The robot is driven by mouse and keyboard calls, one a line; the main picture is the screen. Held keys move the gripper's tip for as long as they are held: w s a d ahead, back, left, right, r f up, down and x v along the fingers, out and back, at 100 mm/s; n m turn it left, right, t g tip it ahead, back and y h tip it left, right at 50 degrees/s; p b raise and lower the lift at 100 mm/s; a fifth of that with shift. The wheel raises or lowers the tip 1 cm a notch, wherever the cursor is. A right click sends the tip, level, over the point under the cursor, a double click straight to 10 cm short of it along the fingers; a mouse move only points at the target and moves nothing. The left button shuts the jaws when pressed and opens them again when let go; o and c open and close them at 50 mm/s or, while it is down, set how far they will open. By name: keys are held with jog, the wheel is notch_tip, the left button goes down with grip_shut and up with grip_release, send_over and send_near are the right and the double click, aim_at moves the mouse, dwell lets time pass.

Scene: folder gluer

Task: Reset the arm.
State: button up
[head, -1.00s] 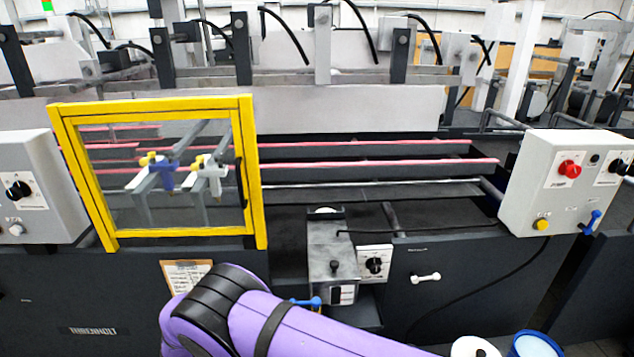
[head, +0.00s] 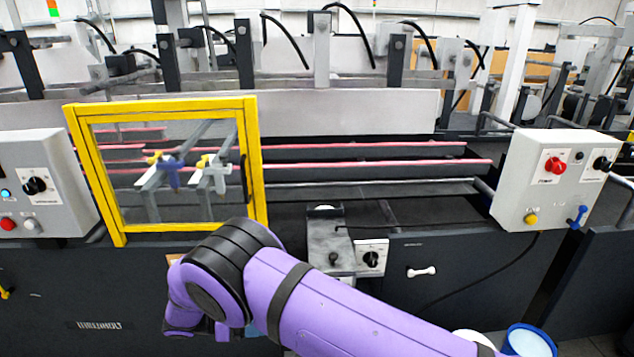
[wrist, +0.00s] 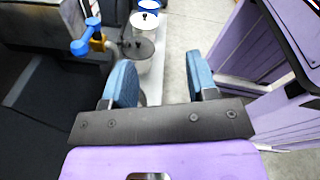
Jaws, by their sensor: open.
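My gripper (wrist: 160,84) shows in the wrist view with its two blue fingers wide apart and nothing between them. Below the fingers in that view lie the floor and some pots. In the head view my purple arm reaches from the lower right to the lower middle, bent at a black joint, in front of the folder gluer's dark side panel (head: 460,265). The gripper's fingertips are mostly hidden behind the arm there.
A yellow-framed guard door (head: 258,180) stands left of centre. Control boxes stand at left (head: 45,165) and right (head: 515,185). A blue-rimmed pot (head: 530,340) is at the lower right. In the wrist view a blue handle (wrist: 85,45) is near the left finger.

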jog(key=w+d+r+m+g+y, duration=0.1)
jog(key=w+d+r+m+y, duration=0.2)
jog(key=d+r, duration=0.65)
jog(key=w+d+r+m+g+y, duration=0.15)
jog(key=d+r+m+y, duration=0.35)
jog(key=r, duration=0.8)
jog(key=w+d+r+m+g+y, duration=0.1)
jog(key=d+r+m+g+y, duration=0.15)
jog(key=d+r, duration=0.75)
jog(key=s+d+r+m+t+y, duration=0.35)
jog(key=s+d+r+m, duration=0.25)
jog(key=s+d+r, duration=0.6)
jog(key=s+d+m+t+y, duration=0.2)
jog(key=s+d+m+t, duration=0.3)
jog(key=s, duration=0.8)
jog(key=d+m, duration=0.1)
jog(key=d, duration=0.2)
jog(key=shift+s+f, duration=0.2)
jog(key=shift+s, duration=0.2)
